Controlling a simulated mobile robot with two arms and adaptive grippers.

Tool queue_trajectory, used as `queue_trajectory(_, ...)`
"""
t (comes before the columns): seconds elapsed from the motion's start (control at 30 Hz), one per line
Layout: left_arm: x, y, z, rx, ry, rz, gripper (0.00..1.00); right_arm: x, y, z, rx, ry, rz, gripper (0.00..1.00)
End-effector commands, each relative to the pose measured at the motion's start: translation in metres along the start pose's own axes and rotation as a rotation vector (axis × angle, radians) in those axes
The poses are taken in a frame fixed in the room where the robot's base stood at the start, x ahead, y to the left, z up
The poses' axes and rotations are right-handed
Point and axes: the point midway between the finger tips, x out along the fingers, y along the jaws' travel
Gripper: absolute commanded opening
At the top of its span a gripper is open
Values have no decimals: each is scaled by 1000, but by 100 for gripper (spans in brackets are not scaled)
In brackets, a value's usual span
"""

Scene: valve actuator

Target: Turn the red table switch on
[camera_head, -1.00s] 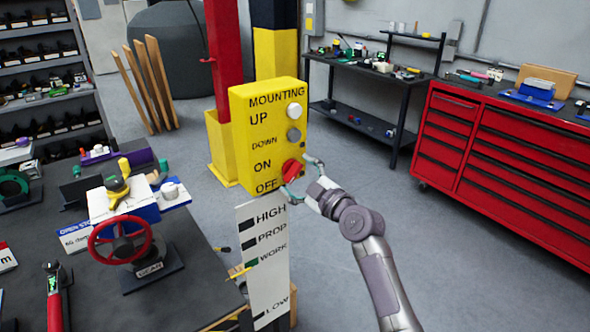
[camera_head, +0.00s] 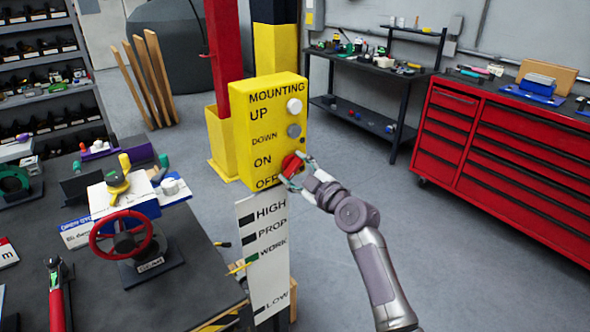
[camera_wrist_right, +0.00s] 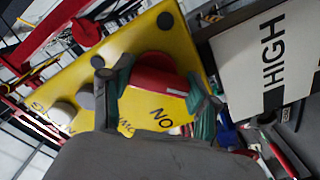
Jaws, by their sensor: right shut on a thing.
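The yellow control box (camera_head: 270,95) stands upright on a white labelled post and reads MOUNTING, UP, DOWN, ON and OFF. Its red switch (camera_head: 291,164) sits low on the front, beside ON and OFF. My right gripper (camera_head: 298,171) is shut on the switch, coming from the right. In the right wrist view the red switch (camera_wrist_right: 158,76) lies between the two green-padded fingers of the gripper (camera_wrist_right: 160,98). The fingers hide part of it, so I cannot tell which label it points to. My left gripper is not in view.
A dark workbench (camera_head: 190,260) at left holds a red handwheel valve (camera_head: 121,236). The white post (camera_head: 263,255) reads HIGH, PROP, WORK, LOW. A red drawer cabinet (camera_head: 510,160) stands at right. The floor between box and cabinet is clear.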

Motion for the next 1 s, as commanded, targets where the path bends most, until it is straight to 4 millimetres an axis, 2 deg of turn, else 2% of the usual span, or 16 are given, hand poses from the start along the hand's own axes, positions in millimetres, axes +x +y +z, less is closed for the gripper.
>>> queue_trajectory(0.37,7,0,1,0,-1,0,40,0,-2,1,168,-1,-2,25)
queue_trajectory(1.0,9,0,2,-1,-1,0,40,0,-1,-3,767,-3,-3,25)
